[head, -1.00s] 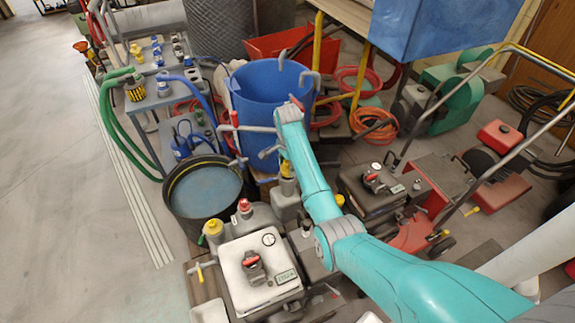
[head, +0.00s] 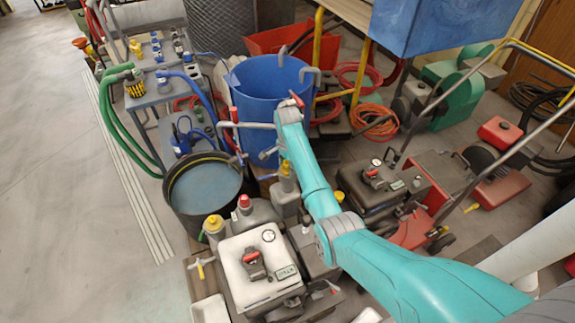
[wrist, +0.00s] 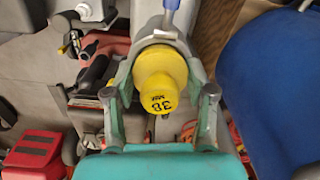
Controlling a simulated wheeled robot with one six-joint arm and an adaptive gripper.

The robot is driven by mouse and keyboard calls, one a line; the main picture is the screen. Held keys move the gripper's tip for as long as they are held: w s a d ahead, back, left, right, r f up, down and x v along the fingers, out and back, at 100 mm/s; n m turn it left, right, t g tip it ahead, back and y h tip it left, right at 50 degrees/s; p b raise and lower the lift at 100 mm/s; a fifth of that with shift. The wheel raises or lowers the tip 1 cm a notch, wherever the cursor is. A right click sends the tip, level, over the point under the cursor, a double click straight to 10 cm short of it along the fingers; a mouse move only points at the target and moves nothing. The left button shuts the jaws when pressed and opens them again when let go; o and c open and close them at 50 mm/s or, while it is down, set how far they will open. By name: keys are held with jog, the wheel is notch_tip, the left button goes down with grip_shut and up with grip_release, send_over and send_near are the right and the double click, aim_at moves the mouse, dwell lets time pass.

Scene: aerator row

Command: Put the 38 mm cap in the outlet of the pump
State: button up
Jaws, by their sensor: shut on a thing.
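The yellow 38 mm cap (wrist: 162,88) is in the wrist view, its marked end facing the camera. My gripper (wrist: 162,62) is shut on it, with a finger on each side. A grey rounded part (wrist: 155,28) with a blue stem shows just beyond the cap; I cannot tell whether they touch. In the head view my arm reaches in front of the blue barrel, and I cannot make out the cap or the fingertips there. I cannot tell for sure which thing is the pump, and no open outlet shows clearly.
The blue barrel (head: 262,95) stands beside my arm's end. A black tub (head: 205,205) of water is to its lower left. Canisters and a white box (head: 255,265) crowd the lower middle. A cart (head: 165,95) with fittings is at left. The floor at far left is clear.

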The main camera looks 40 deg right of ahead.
jog(key=shift+f, duration=0.1)
jog(key=o, duration=1.2)
jog(key=shift+o, duration=0.2)
notch_tip(320, 180, up, 12)
jog(key=shift+f, duration=0.1)
